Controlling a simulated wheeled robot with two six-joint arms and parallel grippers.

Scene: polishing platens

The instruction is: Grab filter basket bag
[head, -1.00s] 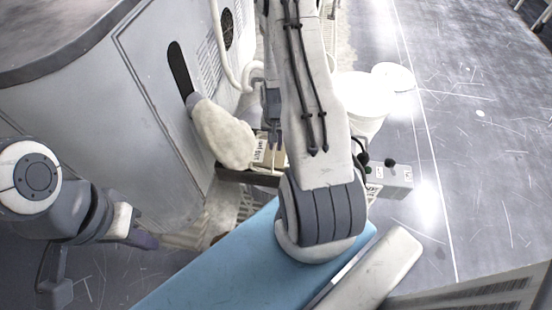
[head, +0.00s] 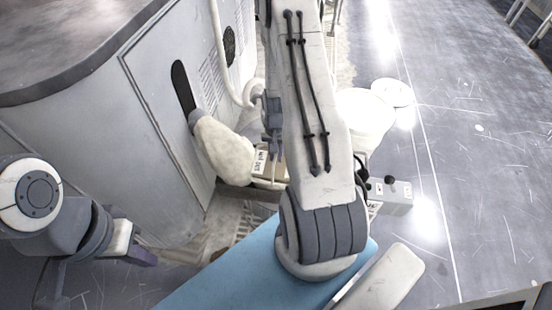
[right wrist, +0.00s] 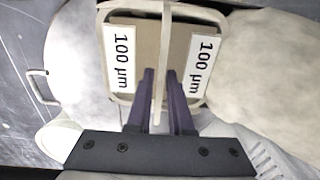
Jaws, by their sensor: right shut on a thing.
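A pale basket frame (right wrist: 104,72) with a tan inside and two white "100 µm" labels fills the middle of the right wrist view. A thin pale upright strip (right wrist: 165,30) runs across its middle. My right gripper (right wrist: 160,75) is shut on this strip, one purple finger on each side. In the head view the labelled box (head: 258,163) shows beside a cream bag (head: 226,148), with my right gripper (head: 274,150) above it and my arm hiding its right part. My left gripper (head: 146,254) is at the lower left, apart from everything; its jaws are unclear.
The grey machine cabinet (head: 150,120) stands to the left, with a dark slot above the cream bag. A white bucket (head: 362,112) and a grey control box (head: 395,196) are to the right. A blue surface (head: 240,275) lies in front.

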